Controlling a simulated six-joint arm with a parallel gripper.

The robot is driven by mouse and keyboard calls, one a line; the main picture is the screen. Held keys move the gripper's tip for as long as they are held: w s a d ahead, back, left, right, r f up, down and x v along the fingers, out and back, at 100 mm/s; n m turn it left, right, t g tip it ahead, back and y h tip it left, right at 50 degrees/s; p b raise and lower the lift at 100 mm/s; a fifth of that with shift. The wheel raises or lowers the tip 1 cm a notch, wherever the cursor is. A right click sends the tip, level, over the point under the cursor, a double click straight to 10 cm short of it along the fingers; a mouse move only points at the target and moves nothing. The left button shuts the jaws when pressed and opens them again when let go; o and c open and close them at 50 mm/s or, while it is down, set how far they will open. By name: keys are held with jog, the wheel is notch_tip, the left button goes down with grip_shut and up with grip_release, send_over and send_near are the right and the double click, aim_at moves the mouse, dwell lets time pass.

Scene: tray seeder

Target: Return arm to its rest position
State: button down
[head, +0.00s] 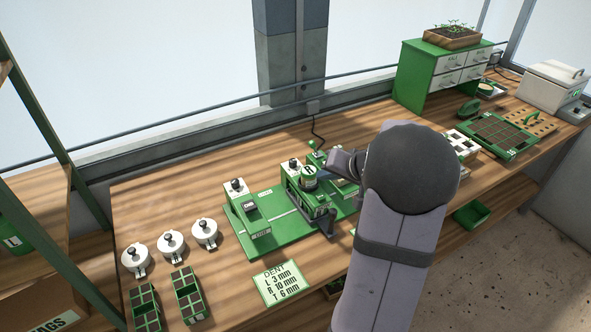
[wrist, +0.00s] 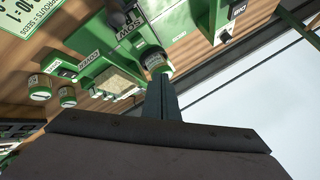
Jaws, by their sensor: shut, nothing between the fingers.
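My gripper (wrist: 161,88) shows in the wrist view as two dark fingers closed together, with nothing held between them. Beyond the fingertips is the green seeder machine (wrist: 105,62), with a label reading SOW and a small round jar (wrist: 154,60); I cannot tell whether the fingers touch it. In the head view my arm reaches in from the lower right, and its wrist end is at the right side of the green seeder base (head: 268,240). The arm hides part of the seeder there, and the fingers are not clearly visible in that view.
Three white lidded pots (head: 171,244) and two small green cell trays (head: 187,294) stand at the left. A DENT card (head: 282,283) lies in front. A green drawer cabinet (head: 420,80) and a larger seed tray (head: 497,136) are at the right. The bench's back left is clear.

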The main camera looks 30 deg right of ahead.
jog(key=s+a+f+m+g, duration=0.1)
jog(key=s+a+f+g, duration=0.25)
jog(key=s, duration=0.35)
jog(key=s+a+f+m+g+y, duration=0.1)
jog(key=s+a+f+g, duration=0.1)
jog(key=s+a+f, duration=0.3)
jog(key=s+a+f+m+g, duration=0.1)
jog(key=s+a+f+g, duration=0.15)
jog(key=s, duration=0.55)
jog(key=s+a+r+n+g+h, duration=0.1)
jog(key=a+r+n+h, duration=0.1)
jog(key=a+n, duration=0.8)
jog(key=a+r, duration=0.1)
jog(key=a, duration=0.3)
jog(key=shift+s+r+n, duration=0.35)
jog(key=shift+r+n, duration=0.05)
